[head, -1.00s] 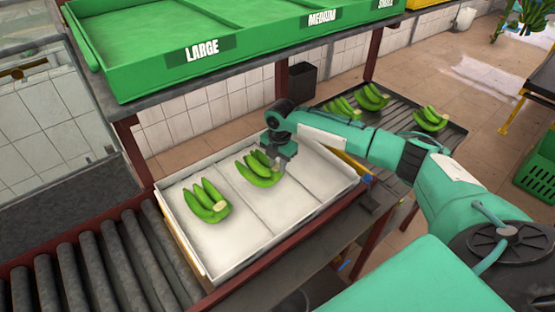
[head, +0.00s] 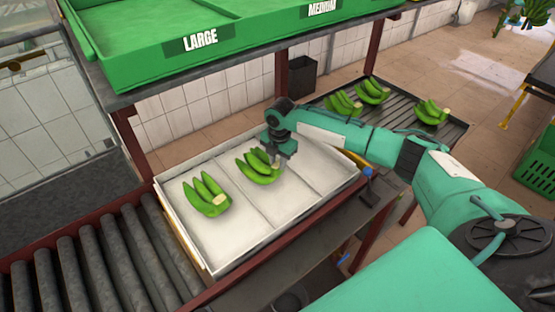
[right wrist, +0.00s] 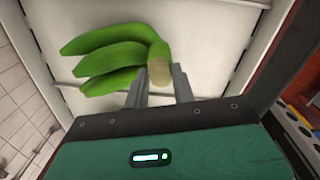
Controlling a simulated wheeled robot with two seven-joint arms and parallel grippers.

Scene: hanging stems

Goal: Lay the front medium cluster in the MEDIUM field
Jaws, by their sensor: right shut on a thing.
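My right gripper (head: 279,160) is shut on the crown of a green banana cluster (head: 257,165) in the middle field of a white sorting tray (head: 262,210). The cluster's fingers point up and left; it lies on or just above the field's floor, I cannot tell which. In the right wrist view the gripper's fingers (right wrist: 161,78) pinch the pale crown of the cluster (right wrist: 110,58). Another cluster (head: 207,196) lies in the left field. The right field (head: 311,167) is empty. A sign reading MEDIUM (head: 322,9) is on the green shelf above. My left gripper is not in view.
Three clusters lie on a dark rack (head: 395,116) behind the tray; one of them (head: 431,112) is at its right. The green shelf (head: 150,72) overhangs the tray's far side. Rollers (head: 100,262) run at the left. Low dividers separate the fields.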

